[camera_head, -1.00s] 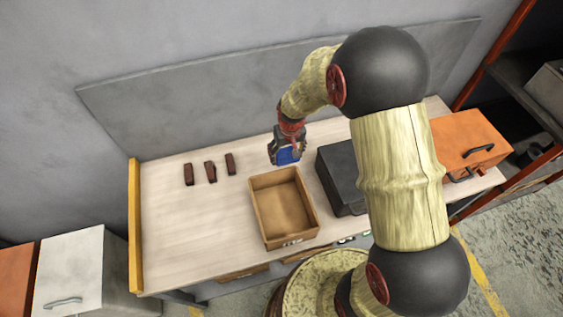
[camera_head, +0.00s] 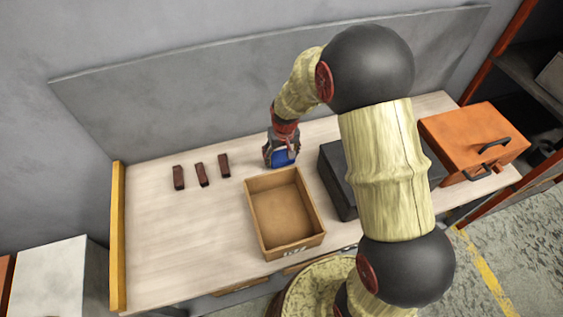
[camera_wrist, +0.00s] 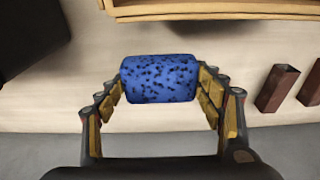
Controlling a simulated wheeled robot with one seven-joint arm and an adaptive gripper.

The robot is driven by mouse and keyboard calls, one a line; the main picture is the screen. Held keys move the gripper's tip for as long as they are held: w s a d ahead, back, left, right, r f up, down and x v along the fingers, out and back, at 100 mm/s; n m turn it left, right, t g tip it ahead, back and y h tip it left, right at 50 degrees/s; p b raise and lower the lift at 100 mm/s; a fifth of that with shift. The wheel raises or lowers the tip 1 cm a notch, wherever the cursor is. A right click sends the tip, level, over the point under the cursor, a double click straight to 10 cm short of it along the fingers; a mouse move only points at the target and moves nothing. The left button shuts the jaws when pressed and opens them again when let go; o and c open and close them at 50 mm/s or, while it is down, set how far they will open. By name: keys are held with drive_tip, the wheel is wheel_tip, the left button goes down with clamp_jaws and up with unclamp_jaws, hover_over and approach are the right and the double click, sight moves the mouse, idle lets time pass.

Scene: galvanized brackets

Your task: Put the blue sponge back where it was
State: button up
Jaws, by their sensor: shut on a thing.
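The blue sponge (camera_wrist: 160,79), speckled with dark spots, is between the two fingers of my gripper (camera_wrist: 162,92) in the wrist view. The fingers press on its left and right ends. In the head view the sponge (camera_head: 284,156) shows as a small blue patch under my gripper (camera_head: 282,158). It is at the back of the workbench, behind the wooden box and left of the dark case. I cannot tell whether the sponge touches the bench top.
An open, empty wooden box (camera_head: 284,213) stands in front of my gripper. A black case (camera_head: 337,180) is to its right, and an orange toolbox (camera_head: 470,145) farther right. Three brown brackets (camera_head: 201,174) stand at the left. The bench's (camera_head: 185,240) front left is clear.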

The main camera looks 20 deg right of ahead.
sight(281, 161)
drive_tip(key=shift+f+b, duration=0.3)
drive_tip(key=shift+f, duration=1.25)
drive_tip(key=shift+f, duration=0.1)
drive_tip(key=o, duration=1.1)
